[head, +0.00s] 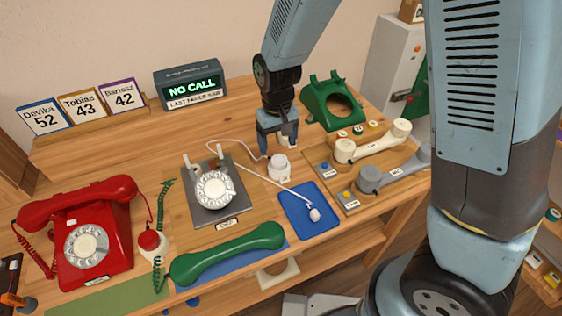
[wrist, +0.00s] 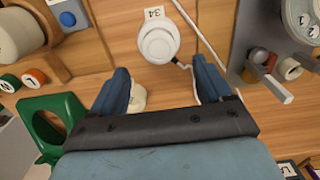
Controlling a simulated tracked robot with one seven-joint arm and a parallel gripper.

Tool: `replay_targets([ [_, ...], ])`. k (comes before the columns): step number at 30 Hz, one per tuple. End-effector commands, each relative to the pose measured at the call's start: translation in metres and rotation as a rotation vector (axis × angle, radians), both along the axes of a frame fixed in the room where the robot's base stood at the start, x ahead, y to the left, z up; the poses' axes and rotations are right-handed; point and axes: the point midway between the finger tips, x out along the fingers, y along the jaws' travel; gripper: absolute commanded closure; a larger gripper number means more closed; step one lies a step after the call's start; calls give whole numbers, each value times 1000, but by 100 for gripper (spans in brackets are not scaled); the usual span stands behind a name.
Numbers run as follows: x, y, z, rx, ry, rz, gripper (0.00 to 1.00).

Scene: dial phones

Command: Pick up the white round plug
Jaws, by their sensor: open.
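A white round piece (head: 279,168), which looks like the white round plug, stands on the wooden desk right of the grey dial phone. A thin white cord meets its side. In the wrist view the white round plug (wrist: 158,43) is ahead of the fingertips, with a "34" label beside it. My gripper (head: 277,140) is open, pointing down just behind the plug, not around it. In the wrist view my gripper (wrist: 160,82) has its fingers spread. A second small white piece (wrist: 138,97) shows beside one finger, partly hidden. I cannot tell whether it touches.
The grey phone (head: 213,190) stands left, the green phone body (head: 332,104) behind right. Cream (head: 373,142) and grey (head: 394,170) handsets lie right. A small white cord end (head: 315,215) rests on a blue mat (head: 296,203). A green handset (head: 228,254) lies in front.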

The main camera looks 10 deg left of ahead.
Motion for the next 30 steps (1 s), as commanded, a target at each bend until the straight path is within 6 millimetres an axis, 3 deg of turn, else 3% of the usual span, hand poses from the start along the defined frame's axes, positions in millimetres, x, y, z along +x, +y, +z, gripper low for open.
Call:
replay_targets([
  [12, -5, -5, -47, -2, 3, 0, 21],
  [22, -4, -4, -52, 0, 0, 1, 21],
  [30, -4, -4, -52, -1, 1, 1, 45],
])
